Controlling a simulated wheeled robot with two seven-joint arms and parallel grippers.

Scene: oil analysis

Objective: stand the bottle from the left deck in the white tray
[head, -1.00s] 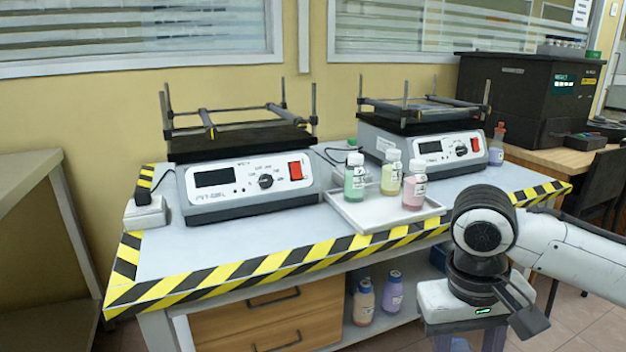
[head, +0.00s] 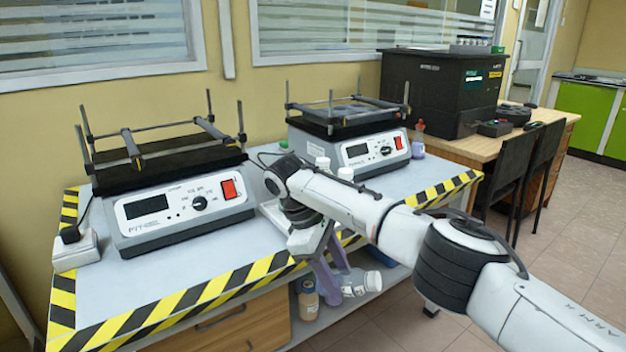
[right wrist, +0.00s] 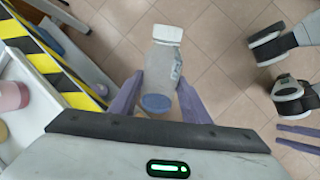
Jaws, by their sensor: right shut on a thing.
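My right gripper (head: 330,272) is shut on a clear, white-capped bottle (right wrist: 163,65) with blue-violet liquid at its bottom. The bottle also shows tilted in the head view (head: 358,284), in front of the table edge. In the right wrist view, purple fingers lie on both sides of it. The white tray (right wrist: 38,105) is on the table to its left, mostly hidden by my right arm in the head view. The left deck (head: 165,165) is bare inside its rails. Purple fingers, apparently my left gripper's (right wrist: 292,138), show at the right edge; their state is unclear.
A pink bottle (right wrist: 12,97) stands in the tray, and white caps (head: 322,163) show behind my arm. The striped table edge (head: 180,300) lies beside the held bottle. An orange bottle (head: 308,300) stands on the lower shelf. The right shaker (head: 350,148) stands behind.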

